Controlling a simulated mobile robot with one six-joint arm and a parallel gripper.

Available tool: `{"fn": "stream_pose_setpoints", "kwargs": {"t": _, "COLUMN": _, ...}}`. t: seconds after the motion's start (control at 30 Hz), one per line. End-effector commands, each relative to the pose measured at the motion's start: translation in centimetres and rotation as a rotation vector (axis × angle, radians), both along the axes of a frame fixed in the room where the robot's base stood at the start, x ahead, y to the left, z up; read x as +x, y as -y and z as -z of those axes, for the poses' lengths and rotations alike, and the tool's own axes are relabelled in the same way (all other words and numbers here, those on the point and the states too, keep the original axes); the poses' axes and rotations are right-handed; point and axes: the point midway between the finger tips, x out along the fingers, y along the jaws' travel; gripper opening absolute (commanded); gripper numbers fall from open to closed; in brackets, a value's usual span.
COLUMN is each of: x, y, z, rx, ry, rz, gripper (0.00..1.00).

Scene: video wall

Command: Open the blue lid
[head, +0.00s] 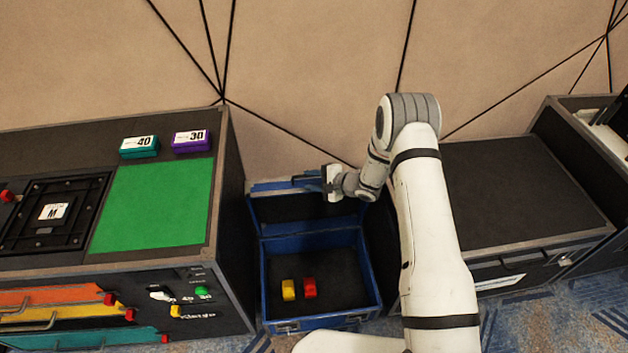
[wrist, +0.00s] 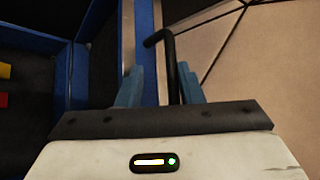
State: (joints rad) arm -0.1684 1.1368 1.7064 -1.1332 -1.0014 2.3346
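The blue lid (head: 268,186) belongs to a blue-edged case (head: 374,292) on the floor. The lid stands raised at the back of the case, its dark inner side facing me, and the case is open. The lid's blue edge also shows in the wrist view (wrist: 148,75). A black bar handle (wrist: 171,65) sits at that edge. My gripper (head: 318,180) is at the lid's upper edge, its fingers (wrist: 160,88) apart with the handle between them. The handle lies close to the right finger; I cannot tell whether they touch.
A yellow block (head: 288,290) and a red block (head: 310,288) lie inside the case. A dark cabinet with a green panel (head: 155,205) stands close on the left. A black case (head: 515,190) stands on the right. The beige wall (head: 310,60) is close behind.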

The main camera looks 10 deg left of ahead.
Motion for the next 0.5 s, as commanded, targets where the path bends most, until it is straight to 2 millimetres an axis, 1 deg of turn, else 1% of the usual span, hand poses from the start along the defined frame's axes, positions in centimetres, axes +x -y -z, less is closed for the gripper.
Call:
{"fn": "stream_pose_setpoints", "kwargs": {"t": 0.17, "x": -0.2, "y": 0.3, "z": -0.2, "rx": 0.000, "ry": -0.002, "rz": -0.001, "gripper": 0.32}}
{"fn": "stream_pose_setpoints", "kwargs": {"t": 0.27, "x": -0.5, "y": 1.4, "z": -0.7, "rx": 0.001, "ry": 0.000, "rz": 0.002, "gripper": 0.32}}
{"fn": "stream_pose_setpoints", "kwargs": {"t": 0.5, "x": -2.0, "y": 4.9, "z": -2.4, "rx": 0.000, "ry": -0.002, "rz": 0.002, "gripper": 0.32}}
